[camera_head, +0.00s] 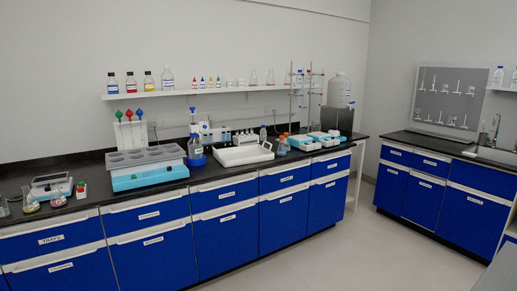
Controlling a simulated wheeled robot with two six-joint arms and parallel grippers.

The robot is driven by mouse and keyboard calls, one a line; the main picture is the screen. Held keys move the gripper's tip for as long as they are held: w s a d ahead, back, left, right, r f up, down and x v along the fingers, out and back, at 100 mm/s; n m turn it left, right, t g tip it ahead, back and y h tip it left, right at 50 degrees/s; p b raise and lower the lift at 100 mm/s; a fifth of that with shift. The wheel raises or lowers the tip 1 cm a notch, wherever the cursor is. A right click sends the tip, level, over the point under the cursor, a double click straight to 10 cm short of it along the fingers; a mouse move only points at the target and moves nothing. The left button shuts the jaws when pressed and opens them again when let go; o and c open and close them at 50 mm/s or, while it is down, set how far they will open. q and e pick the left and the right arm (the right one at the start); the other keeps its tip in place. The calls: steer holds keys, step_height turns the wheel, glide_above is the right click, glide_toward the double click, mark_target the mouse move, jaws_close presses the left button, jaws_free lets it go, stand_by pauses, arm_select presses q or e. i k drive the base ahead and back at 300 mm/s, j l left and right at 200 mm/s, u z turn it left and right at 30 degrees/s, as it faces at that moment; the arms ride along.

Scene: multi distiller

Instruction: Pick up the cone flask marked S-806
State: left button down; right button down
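Several cone flasks are in view, and no S-806 marking can be read on any of them at this size. One cone flask with yellowish liquid (30,202) stands on the black bench at the far left. A cone flask with pinkish contents (57,197) stands to its right, in front of a small white balance. Another cone flask (282,147) with an orange top stands on the bench near the middle. Clear cone flasks (270,78) stand on the wall shelf. Neither of my grippers is in view.
The black bench (95,205) runs along the wall over blue drawers. A turquoise-and-grey unit (147,175), a blue-based dispenser (196,155) and a white tray (243,155) stand on it. The floor (330,245) is clear. A sink bench stands at right.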

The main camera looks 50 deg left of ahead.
mark_target(281, 151)
steer(key=u, duration=1.6)
steer(key=i+j+u, duration=0.25)
steer(key=i+j, duration=0.3)
steer(key=i+j+z, duration=0.2)
steer(key=i, duration=0.35)
steer(key=i+j+z, duration=0.2)
steer(key=i+j, duration=0.3)
steer(key=i+l+z, duration=0.2)
steer(key=i+z, duration=0.25)
steer(key=i+l+z, duration=0.1)
steer(key=i+z, duration=0.35)
steer(key=i+j+z, duration=0.1)
steer(key=i+z, duration=0.35)
steer(key=i+u, duration=0.15)
steer(key=i, duration=0.4)
steer(key=i+u, duration=0.2)
steer(key=i, duration=0.4)
steer(key=i+l+u, duration=0.15)
steer(key=i, duration=0.4)
steer(key=i+u, duration=0.3)
steer(key=u, duration=0.15)
steer(key=i+l+u, duration=0.25)
steer(key=u, duration=0.2)
steer(key=i+l+u, duration=0.3)
steer(key=u, duration=0.15)
steer(key=i+l+u, duration=0.2)
steer(key=l+u, duration=0.2)
